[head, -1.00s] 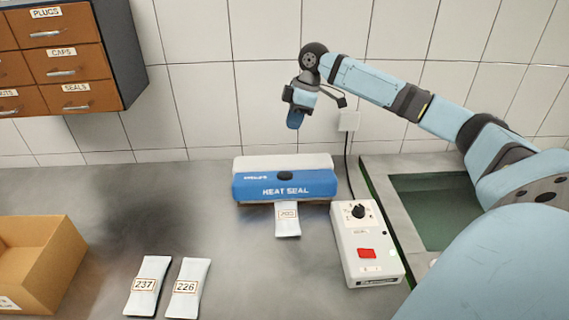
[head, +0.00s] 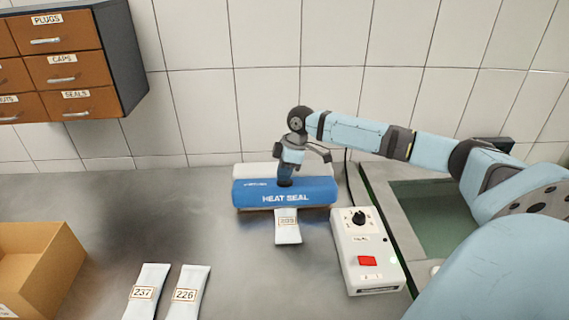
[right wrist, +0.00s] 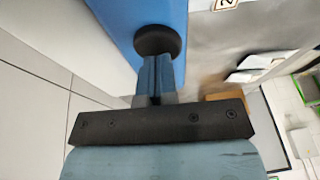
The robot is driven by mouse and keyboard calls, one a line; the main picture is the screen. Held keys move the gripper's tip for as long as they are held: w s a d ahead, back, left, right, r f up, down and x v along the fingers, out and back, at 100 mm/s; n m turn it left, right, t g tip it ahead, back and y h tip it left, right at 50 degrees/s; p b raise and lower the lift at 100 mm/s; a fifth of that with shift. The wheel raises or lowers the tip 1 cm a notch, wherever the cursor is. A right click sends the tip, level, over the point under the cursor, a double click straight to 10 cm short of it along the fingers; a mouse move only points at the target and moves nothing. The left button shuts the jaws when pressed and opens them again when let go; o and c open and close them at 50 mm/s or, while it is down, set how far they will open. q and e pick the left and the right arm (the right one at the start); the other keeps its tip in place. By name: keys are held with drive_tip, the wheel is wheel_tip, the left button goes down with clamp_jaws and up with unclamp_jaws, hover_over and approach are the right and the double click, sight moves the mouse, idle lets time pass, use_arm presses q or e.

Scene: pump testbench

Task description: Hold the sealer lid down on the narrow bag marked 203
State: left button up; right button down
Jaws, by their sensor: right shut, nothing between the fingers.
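The heat sealer's blue lid (head: 262,194), marked HEAT SEAL, is down on its white base at the back of the bench. The narrow bag marked 203 (head: 288,232) sticks out from under the lid's front edge; its far end is hidden. My right gripper (head: 286,183) is shut and empty, fingers pointing down at the dark round knob on top of the lid. In the right wrist view the shut fingertips (right wrist: 155,62) meet the dark knob (right wrist: 158,41) on the blue lid (right wrist: 115,22). My left gripper is not in view.
Bags marked 237 (head: 147,293) and 226 (head: 187,293) lie at the front left, near an open cardboard box (head: 52,260). A control box (head: 366,249) with a dial and red switch stands right of the sealer. A sink (head: 425,210) lies farther right.

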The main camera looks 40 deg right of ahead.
sight(285, 190)
idle(0.3)
drive_tip(key=p, duration=0.1)
drive_tip(key=s+a+t+h+p, duration=0.1)
drive_tip(key=shift+s+f+p, duration=0.1)
drive_tip(key=shift+f+p, duration=0.15)
drive_tip(key=shift+p, duration=0.15)
drive_tip(key=shift+s+f+p, duration=0.1)
drive_tip(key=shift+f+p, duration=0.05)
drive_tip(key=shift+p, duration=0.2)
drive_tip(key=shift+a+f, duration=0.1)
drive_tip(key=shift+f, duration=0.15)
drive_tip(key=shift+s+f, duration=0.1)
drive_tip(key=shift+f, duration=0.1)
drive_tip(key=shift+a, duration=0.1)
idle(0.7)
idle(0.5)
